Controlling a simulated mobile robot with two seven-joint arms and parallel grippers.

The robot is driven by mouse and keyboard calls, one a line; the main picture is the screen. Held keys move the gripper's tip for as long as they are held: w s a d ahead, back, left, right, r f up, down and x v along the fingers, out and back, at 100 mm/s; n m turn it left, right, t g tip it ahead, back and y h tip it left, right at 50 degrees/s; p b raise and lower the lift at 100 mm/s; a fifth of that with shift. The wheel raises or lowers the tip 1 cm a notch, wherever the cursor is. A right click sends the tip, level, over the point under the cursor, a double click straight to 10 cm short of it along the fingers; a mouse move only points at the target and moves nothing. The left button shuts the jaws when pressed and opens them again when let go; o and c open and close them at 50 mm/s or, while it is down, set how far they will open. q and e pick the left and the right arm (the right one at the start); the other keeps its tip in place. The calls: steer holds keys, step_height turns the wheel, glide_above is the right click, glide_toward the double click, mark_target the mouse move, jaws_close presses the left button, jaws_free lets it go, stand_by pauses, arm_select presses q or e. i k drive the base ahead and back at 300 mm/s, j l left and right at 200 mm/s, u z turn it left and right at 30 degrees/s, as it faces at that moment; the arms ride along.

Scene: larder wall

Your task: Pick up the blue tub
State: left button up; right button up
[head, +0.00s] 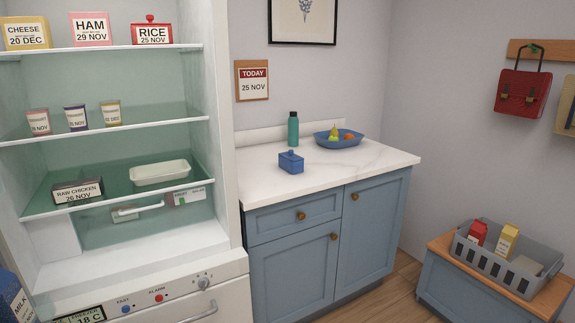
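The blue tub (291,162) is a small box with a lid and a knob on top. It stands upright on the white marble-look counter (375,164), near the counter's front left part, close to the open fridge. Nothing touches it and its front and top are in plain view. Neither of my grippers shows in the head view.
A teal bottle (293,129) stands behind the tub, and a blue fruit bowl (325,141) is at the back right. The fridge side wall (226,120) rises to the left. The counter's right part is clear. A grey crate (486,262) sits on a low bench.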

mark_target(296, 168)
steer(key=i+u, duration=0.1)
steer(key=u, duration=0.55)
steer(key=i+l+u, duration=0.2)
steer(key=l+u, duration=0.15)
steer(key=i+l+u, duration=0.2)
steer(key=l+u, duration=0.15)
steer(key=i+l, duration=0.1)
steer(key=l, duration=0.2)
steer(key=i+l+u, duration=0.15)
steer(key=l, duration=0.5)
steer(key=i+u, duration=0.05)
